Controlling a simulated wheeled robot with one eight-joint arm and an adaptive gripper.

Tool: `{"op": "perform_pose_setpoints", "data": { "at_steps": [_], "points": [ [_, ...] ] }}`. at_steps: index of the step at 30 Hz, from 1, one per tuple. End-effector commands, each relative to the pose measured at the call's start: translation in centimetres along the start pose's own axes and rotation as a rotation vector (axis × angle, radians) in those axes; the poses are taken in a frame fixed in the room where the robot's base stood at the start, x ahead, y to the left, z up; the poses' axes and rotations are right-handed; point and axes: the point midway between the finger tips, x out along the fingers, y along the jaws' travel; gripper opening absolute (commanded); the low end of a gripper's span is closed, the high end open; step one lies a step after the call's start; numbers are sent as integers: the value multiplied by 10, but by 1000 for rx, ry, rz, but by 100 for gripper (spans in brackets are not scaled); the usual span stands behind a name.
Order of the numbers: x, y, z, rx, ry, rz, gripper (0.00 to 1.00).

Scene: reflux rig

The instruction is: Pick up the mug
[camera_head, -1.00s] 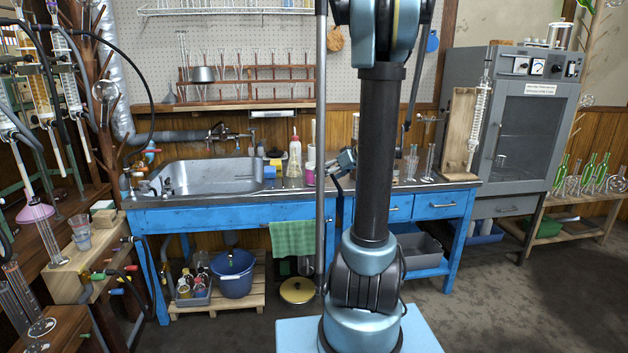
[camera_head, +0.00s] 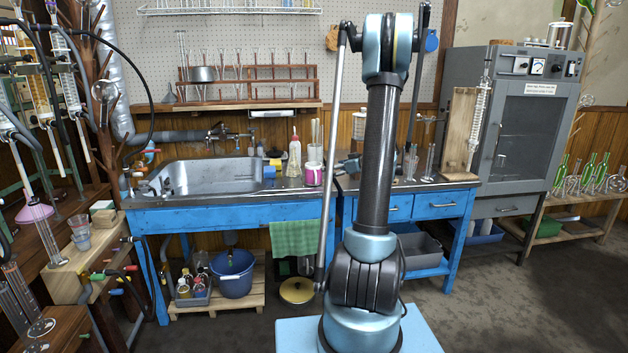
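I cannot make out a mug for certain. A white and pink cup-like container (camera_head: 314,174) stands upright on the counter right of the sink, and whether it is the mug is unclear.
A squeeze bottle (camera_head: 294,158) and a yellow and blue sponge-like block (camera_head: 275,165) stand near the sink (camera_head: 215,177). Glass cylinders (camera_head: 430,160) and a wooden stand (camera_head: 459,135) are at the counter's right. A grey oven (camera_head: 525,130) stands beyond. The floor at right is clear.

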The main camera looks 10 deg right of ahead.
Motion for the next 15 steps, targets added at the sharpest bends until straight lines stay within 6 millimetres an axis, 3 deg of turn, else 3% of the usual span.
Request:
{"op": "perform_pose_setpoints", "data": {
  "at_steps": [9, 15],
  "points": [
    [56, -1, 0, -2, -1, -3, 87],
    [72, 0, 0, 0, -1, -1, 87]
  ]
}}
